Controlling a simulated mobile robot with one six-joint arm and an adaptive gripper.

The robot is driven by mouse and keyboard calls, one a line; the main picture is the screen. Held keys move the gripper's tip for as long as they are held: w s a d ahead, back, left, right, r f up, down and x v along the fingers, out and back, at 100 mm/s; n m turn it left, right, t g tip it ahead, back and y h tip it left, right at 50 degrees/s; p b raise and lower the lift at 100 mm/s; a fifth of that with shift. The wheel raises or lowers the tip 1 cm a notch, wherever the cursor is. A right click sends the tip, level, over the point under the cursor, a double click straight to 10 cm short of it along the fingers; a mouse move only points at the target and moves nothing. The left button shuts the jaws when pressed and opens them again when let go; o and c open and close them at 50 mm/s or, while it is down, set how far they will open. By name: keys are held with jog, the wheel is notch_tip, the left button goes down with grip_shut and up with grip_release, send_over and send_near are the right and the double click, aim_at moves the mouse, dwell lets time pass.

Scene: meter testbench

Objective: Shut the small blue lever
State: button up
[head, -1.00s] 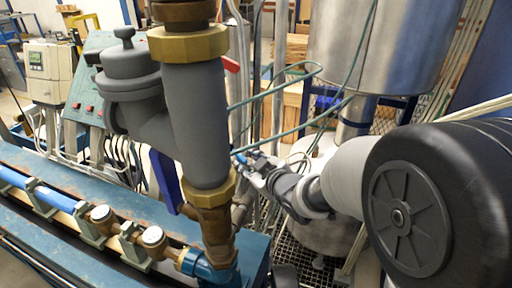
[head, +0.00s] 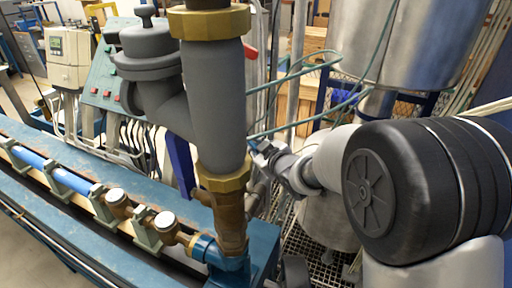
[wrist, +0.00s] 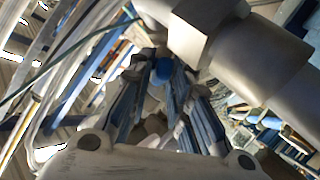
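My gripper (head: 264,152) reaches in from the right in the head view, its tips just right of the brass fitting under the thick grey pipe. In the wrist view my gripper (wrist: 165,78) shows two fingers apart, with a gap between them. A small rounded blue part (wrist: 163,70), possibly the end of the small blue lever, shows between the fingertips; I cannot tell whether they touch it. In the head view a bit of blue (head: 253,144) shows at the fingertips. A larger blue lever (head: 181,165) hangs down left of the grey pipe.
The grey pipe (head: 215,105) with brass nuts stands close to my gripper's left. A red handle (head: 250,53) and green hoses (head: 300,72) are behind it. A metal tank (head: 420,40) stands at the back right. A blue bench (head: 80,205) carries piping at left.

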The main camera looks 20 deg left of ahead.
grip_shut()
jog(key=shift+a+f+m+t+b, duration=0.15)
jog(key=shift+m+t+b, duration=0.15)
jog(key=shift+b, duration=0.85)
jog(key=b, duration=0.3)
jog(key=shift+m+t+h, duration=0.3)
jog(key=shift+m+t, duration=0.1)
jog(key=shift+s+m+b, duration=0.1)
jog(key=shift+m+b, duration=0.2)
jog(key=shift+b, duration=0.15)
jog(key=shift+m+t+h, duration=0.6)
jog(key=shift+m+t, duration=0.1)
jog(key=shift+m, duration=0.1)
jog(key=shift+r, duration=0.2)
jog(key=shift+o, duration=2.2)
grip_release()
jog(key=shift+f, duration=0.1)
